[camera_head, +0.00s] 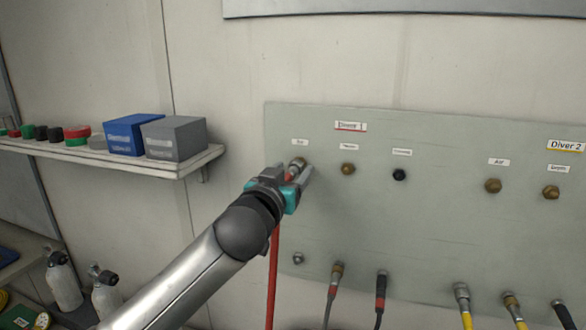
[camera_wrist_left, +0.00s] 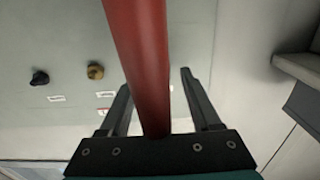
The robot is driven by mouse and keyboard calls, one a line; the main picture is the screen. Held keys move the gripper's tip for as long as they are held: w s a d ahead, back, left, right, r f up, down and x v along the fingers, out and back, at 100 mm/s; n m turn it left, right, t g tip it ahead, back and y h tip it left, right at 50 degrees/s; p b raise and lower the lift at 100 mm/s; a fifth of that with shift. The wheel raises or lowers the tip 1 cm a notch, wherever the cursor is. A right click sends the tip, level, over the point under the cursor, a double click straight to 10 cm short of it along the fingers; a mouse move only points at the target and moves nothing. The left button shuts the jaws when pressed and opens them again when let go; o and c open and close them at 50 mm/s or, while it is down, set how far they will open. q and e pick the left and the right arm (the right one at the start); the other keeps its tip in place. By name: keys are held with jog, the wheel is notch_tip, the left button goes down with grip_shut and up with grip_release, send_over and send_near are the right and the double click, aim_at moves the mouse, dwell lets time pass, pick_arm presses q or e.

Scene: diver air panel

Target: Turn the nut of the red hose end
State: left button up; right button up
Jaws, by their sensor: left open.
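The red hose (camera_head: 273,275) hangs down along the left part of the air panel (camera_head: 420,240). Its brass-coloured end nut (camera_head: 299,162) is at the upper left port, under a small white label. My left gripper (camera_head: 298,172) is at this hose end, its fingers open on either side of it. In the left wrist view the red hose (camera_wrist_left: 140,50) runs between the two spread fingers of my left gripper (camera_wrist_left: 156,80). The hose hides the nut there, and I cannot tell whether a finger touches it. My right gripper is not in view.
To the right on the panel are a brass fitting (camera_head: 347,169) and a black fitting (camera_head: 399,175). Several hose ends, such as a red-banded one (camera_head: 335,275), sit along the lower row. A shelf (camera_head: 190,165) with a blue box (camera_head: 133,134) and a grey box (camera_head: 174,139) juts out at left.

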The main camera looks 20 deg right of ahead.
pick_arm(q)
jog(key=shift+w+d, duration=0.3)
jog(key=shift+w, duration=0.1)
grip_shut()
dwell(0.4)
